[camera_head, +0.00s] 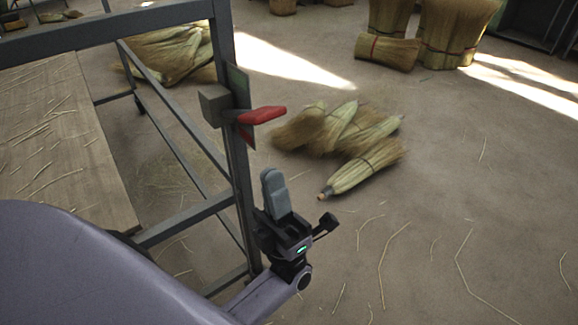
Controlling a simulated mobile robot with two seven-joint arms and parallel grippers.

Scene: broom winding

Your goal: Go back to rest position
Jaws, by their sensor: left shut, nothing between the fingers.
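My left gripper (275,192) is in the lower middle of the head view, at the end of my purple-grey arm that comes in from the lower left. Its fingers are shut together, point upward and hold nothing. It is close beside a dark metal post (229,95) of a frame and overlaps it in the picture; I cannot tell whether they touch. A red handle (262,115) on a metal bracket sits on this post above the gripper. My right gripper is not in view.
A wooden tabletop (105,185) strewn with straw lies inside the metal frame at left. Several broom heads (365,168) lie on the floor beyond the gripper. Tied straw bundles (445,35) stand at the back right. The floor (450,240) at right is clear except for loose straws.

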